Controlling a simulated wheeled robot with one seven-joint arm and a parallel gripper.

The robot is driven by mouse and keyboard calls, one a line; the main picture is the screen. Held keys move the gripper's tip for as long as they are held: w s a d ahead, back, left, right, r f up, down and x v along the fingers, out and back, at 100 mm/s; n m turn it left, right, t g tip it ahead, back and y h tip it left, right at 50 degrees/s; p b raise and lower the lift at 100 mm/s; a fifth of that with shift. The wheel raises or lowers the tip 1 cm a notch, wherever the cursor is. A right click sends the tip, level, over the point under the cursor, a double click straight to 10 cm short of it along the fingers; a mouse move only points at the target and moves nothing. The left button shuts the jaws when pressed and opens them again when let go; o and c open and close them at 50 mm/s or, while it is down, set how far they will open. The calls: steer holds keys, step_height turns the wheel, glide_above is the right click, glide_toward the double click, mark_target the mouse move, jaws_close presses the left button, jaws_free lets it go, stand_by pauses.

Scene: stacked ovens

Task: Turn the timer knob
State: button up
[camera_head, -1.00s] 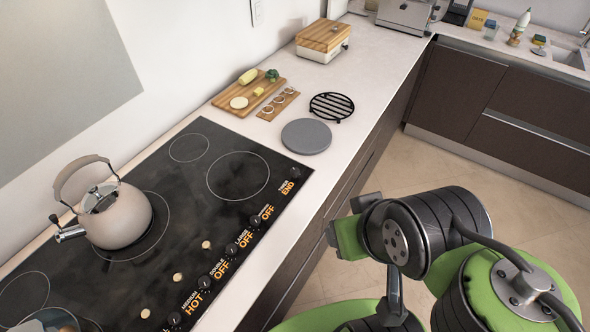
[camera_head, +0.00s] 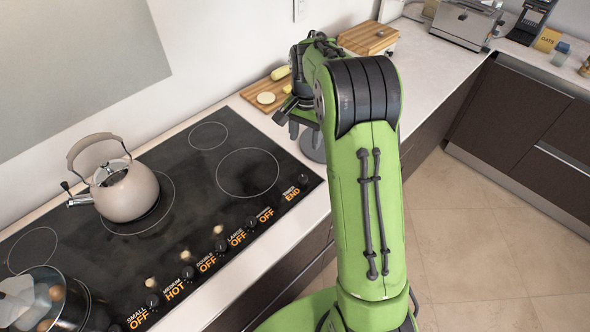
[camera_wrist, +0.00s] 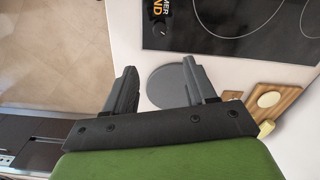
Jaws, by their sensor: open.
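The timer knob (camera_head: 304,178) is a small black knob at the right front corner of the black cooktop (camera_head: 209,137), beside a label reading TIMER END. It also shows at the top of the wrist view (camera_wrist: 158,30), next to the partly cut-off label. My gripper (camera_head: 303,132) is above the counter, just beyond the cooktop's right end and behind the knob, apart from it. In the wrist view its two dark fingers (camera_wrist: 160,82) are spread with nothing between them. My green arm hides part of the counter in the head view.
A grey round plate (camera_wrist: 166,87) lies on the counter beneath the fingers. A cutting board with food (camera_head: 254,100) is against the wall. A kettle (camera_head: 127,192) and a pot of eggs (camera_head: 72,305) stand on the cooktop. Several other knobs line its front edge.

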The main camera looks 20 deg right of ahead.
mark_target(303, 177)
step_height(303, 177, down, 16)
steer(key=shift+s+a+r+b, duration=0.1)
steer(key=shift+a+b, duration=0.05)
steer(key=shift+b, duration=0.3)
jaws_close()
steer(key=shift+n+b, duration=1)
steer(key=shift+n, duration=1.9)
